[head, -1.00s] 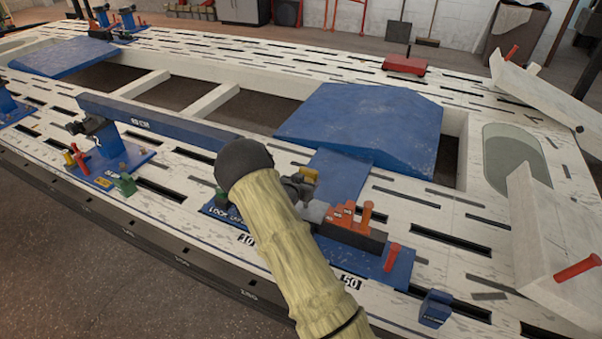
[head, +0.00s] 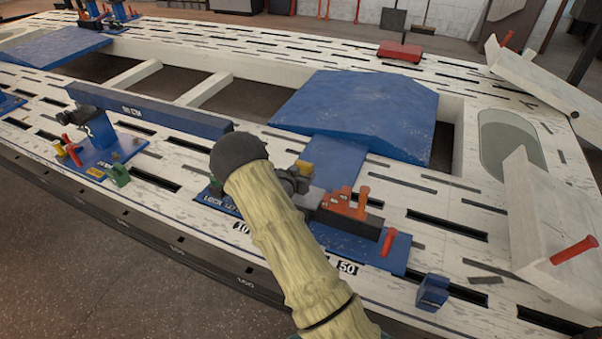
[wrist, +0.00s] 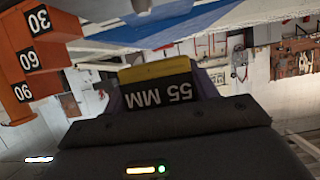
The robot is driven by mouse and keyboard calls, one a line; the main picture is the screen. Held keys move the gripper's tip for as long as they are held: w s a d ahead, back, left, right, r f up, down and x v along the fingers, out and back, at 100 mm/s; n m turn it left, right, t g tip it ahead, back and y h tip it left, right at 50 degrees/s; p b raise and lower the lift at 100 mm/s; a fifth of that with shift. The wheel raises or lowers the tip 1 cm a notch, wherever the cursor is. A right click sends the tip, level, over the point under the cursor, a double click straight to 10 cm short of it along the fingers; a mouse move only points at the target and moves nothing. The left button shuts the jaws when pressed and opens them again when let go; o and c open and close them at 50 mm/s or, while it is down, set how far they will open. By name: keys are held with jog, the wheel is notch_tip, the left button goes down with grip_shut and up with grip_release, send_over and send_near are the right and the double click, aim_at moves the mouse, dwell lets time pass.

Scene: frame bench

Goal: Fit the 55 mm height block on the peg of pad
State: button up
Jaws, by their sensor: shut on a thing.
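The 55 mm height block (wrist: 158,85) fills the middle of the wrist view, with a yellow top edge and a black face bearing an upside-down "55 MM" label. My gripper (wrist: 160,98) is shut on it. In the head view my yellow-sleeved arm with its dark round joint covers most of the gripper. A small yellow piece beside grey parts there may be the block, but I cannot tell. A blue pad (head: 395,256) marked with lock-lever lettering lies partly behind my arm and carries an orange clamp (head: 345,203) and a red peg (head: 388,240). No contact between block and pad is visible.
A small blue block (head: 432,291) stands right of the pad. A blue beam (head: 150,112) runs left to another clamp station (head: 100,140). White angled plates with red handles (head: 560,220) stand at right. An orange part numbered 30, 60, 90 (wrist: 30,50) is close in the wrist view.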

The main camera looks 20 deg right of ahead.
jog(key=shift+f+b, duration=0.65)
jog(key=shift+f, duration=0.55)
dwell(0.6)
jog(key=shift+w, duration=0.1)
jog(key=shift+a, duration=0.2)
jog(key=shift+d, duration=0.1)
jog(key=shift+s+d, duration=0.2)
jog(key=shift+d, duration=0.15)
jog(key=shift+a+f, duration=0.1)
jog(key=shift+f, duration=0.1)
